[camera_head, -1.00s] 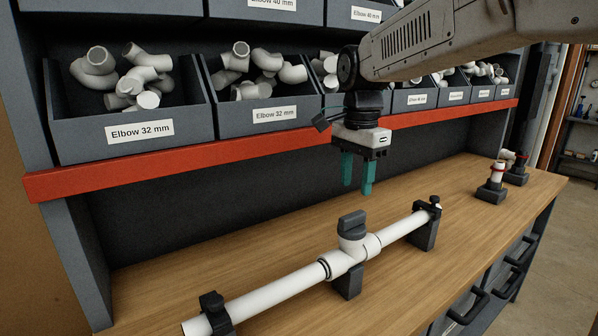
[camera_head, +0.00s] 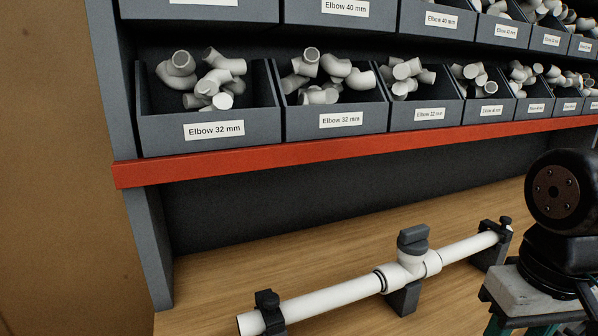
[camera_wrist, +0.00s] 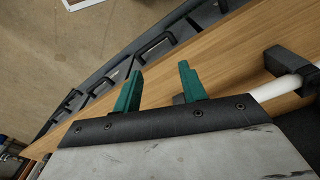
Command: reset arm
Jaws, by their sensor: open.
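My gripper is at the lower right of the head view, where its lower part is cut off by the frame edge. In the wrist view my gripper (camera_wrist: 158,88) shows two green fingers spread apart with nothing between them. Beyond the fingers are the bench's front edge and the floor. A white pipe assembly (camera_head: 335,296) with a tee and a grey knob (camera_head: 413,239) rests in dark holders on the wooden bench (camera_head: 215,290). My gripper is to its right, apart from it. One pipe end (camera_wrist: 285,88) and its holder (camera_wrist: 287,62) show at the right of the wrist view.
Grey bins of white elbows, such as the Elbow 32 mm bin (camera_head: 210,128), line the shelf above a red rail (camera_head: 330,153). Black handles (camera_wrist: 153,45) run along the bench front. Open floor (camera_wrist: 60,60) lies in front of the bench.

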